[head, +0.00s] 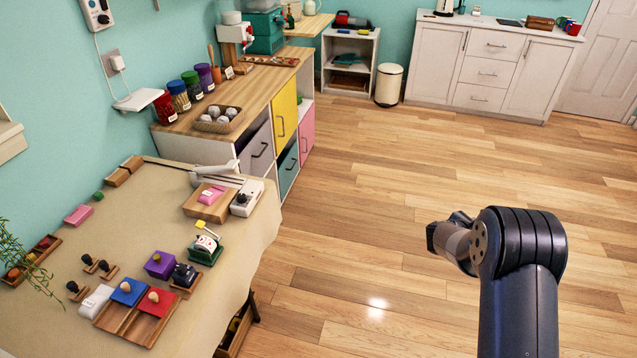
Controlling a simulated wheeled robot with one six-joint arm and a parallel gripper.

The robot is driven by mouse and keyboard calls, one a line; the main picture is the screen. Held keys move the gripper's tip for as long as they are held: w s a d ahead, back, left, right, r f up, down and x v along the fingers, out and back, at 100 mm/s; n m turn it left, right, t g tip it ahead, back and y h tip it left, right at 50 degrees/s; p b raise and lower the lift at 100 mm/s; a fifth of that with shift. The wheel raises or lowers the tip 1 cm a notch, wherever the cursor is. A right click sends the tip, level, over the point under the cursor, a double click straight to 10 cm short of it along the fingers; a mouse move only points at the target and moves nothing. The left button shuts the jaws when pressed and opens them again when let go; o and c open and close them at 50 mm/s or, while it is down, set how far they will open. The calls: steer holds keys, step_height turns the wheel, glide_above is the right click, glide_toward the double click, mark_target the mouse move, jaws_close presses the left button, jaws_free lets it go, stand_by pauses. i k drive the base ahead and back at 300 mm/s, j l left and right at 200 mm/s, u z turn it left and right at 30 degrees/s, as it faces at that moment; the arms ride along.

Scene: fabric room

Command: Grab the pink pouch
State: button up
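Two small pink things lie on the cloth-covered table (150,200) at the left, and I cannot tell for certain which is the pouch. One pink thing with a pale label (211,194) lies on a wooden board near the table's back right. The other, a plain pink block-like piece (78,214), lies near the wall. My arm rises at the lower right over bare floor, well to the right of the table. My gripper (438,236) is small and partly hidden behind the arm, apart from everything; its fingers do not show clearly.
A white device (245,198) stands beside the board. Stamps, a purple box (159,265), and blue and red pads (155,302) crowd the table's front. A wooden-topped cabinet (265,85) with jars and a basket stands behind. The wooden floor between is clear.

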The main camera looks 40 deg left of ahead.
mark_target(210, 196)
steer(key=k+j+u, duration=0.2)
steer(key=j+u, duration=0.2)
steer(key=j, duration=0.25)
steer(key=k+j+u, duration=0.15)
steer(key=j+u, duration=0.2)
steer(key=j, duration=0.3)
steer(key=j+u, duration=0.4)
steer(key=j, duration=0.3)
